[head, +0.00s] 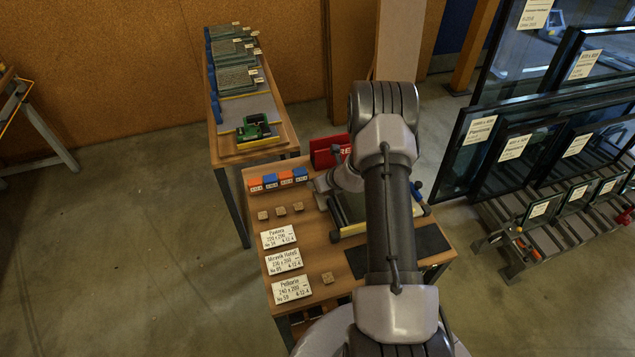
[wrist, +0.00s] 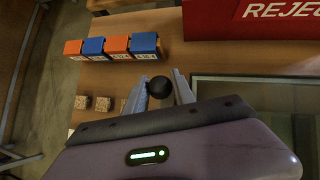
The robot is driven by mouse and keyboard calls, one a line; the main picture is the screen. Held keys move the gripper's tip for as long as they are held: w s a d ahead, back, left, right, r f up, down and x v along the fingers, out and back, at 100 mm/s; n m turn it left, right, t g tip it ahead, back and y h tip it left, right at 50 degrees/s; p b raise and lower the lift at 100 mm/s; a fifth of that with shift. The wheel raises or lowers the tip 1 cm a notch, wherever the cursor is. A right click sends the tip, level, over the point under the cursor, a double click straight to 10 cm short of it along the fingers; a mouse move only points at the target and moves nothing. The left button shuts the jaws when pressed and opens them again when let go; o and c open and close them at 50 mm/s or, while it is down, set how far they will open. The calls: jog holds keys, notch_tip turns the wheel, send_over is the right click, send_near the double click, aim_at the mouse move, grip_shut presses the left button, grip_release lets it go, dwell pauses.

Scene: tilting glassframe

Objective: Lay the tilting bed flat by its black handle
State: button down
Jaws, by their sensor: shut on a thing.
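The tilting bed (head: 350,230) lies on the wooden bench in the head view, mostly hidden behind my arm. Part of its frame and glassy grey surface (wrist: 262,88) shows at the right of the wrist view. Its tilt cannot be read clearly. The black handle shows as a round dark knob (wrist: 159,86) in the wrist view. My gripper (wrist: 160,80) has its two grey fingers on either side of the knob, shut on it. In the head view the fingers are hard to make out beside the bed's left side.
A red reject box (wrist: 250,18) stands behind the bed. Orange and blue blocks (wrist: 117,46) and small wooden blocks (head: 281,211) lie to the left. White label cards (head: 283,260) line the bench's left edge. Glass racks (head: 520,150) stand at the right.

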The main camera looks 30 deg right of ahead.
jog(key=shift+s+f, duration=0.1)
jog(key=shift+f, duration=0.1)
jog(key=c, duration=1.4)
grip_release()
jog(key=shift+o, duration=0.3)
jog(key=shift+f, duration=0.1)
jog(key=p+v, duration=0.2)
jog(key=v, duration=1.5)
jog(key=shift+r+p, duration=0.3)
jog(key=shift+p, duration=0.05)
